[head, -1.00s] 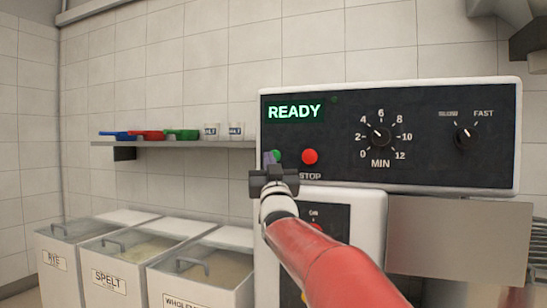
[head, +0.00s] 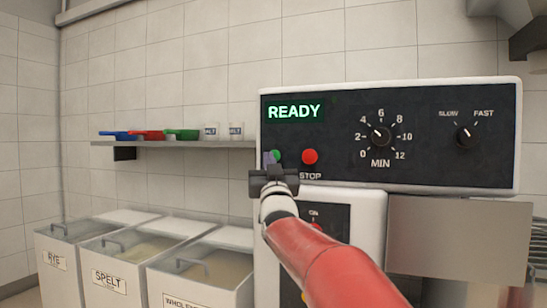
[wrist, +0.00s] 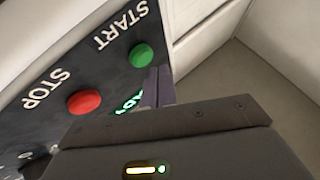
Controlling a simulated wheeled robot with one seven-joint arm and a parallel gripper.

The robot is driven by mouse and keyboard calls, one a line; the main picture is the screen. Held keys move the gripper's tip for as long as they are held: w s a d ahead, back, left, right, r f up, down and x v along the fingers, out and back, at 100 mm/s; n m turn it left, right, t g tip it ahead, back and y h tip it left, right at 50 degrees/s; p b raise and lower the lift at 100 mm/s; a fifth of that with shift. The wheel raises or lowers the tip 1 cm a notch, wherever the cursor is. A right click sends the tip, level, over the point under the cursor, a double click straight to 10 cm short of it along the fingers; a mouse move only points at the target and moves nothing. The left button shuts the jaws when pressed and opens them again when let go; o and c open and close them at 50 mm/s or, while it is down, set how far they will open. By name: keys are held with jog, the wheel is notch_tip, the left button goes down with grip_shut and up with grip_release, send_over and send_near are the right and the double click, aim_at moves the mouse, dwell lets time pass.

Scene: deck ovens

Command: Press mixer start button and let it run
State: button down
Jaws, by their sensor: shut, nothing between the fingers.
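The mixer's control panel (head: 430,140) is black, with a green display (head: 294,111) reading "READY". The green start button (head: 276,155) is partly hidden behind my gripper (head: 270,160) in the head view. In the wrist view the green button (wrist: 141,55) sits beside the word START, and the red stop button (wrist: 84,101) is beside STOP. My gripper also shows in the wrist view (wrist: 157,88). It is shut and empty, its tips close to the green button. I cannot tell whether they touch it. The red stop button also shows in the head view (head: 309,156).
A timer dial (head: 381,137) and a slow/fast knob (head: 465,137) sit to the right on the panel. Flour bins (head: 110,272) stand at lower left. A shelf (head: 185,146) with scoops and small pots is on the wall behind.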

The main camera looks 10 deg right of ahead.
dwell(0.6)
jog(key=shift+w+d, duration=0.25)
jog(key=shift+w, duration=0.1)
jog(key=shift+w+d, duration=0.25)
jog(key=shift+w, duration=0.1)
dwell(0.7)
jog(key=shift+s+b, duration=0.1)
jog(key=shift+b, duration=0.2)
jog(key=shift+s+a+b, duration=0.5)
jog(key=shift+s+b, duration=0.1)
jog(key=shift+s+a+b, duration=0.75)
jog(key=shift+s, duration=0.3)
jog(key=shift+s+a+b, duration=0.7)
jog(key=shift+s+b, duration=0.05)
jog(key=shift+s, duration=0.25)
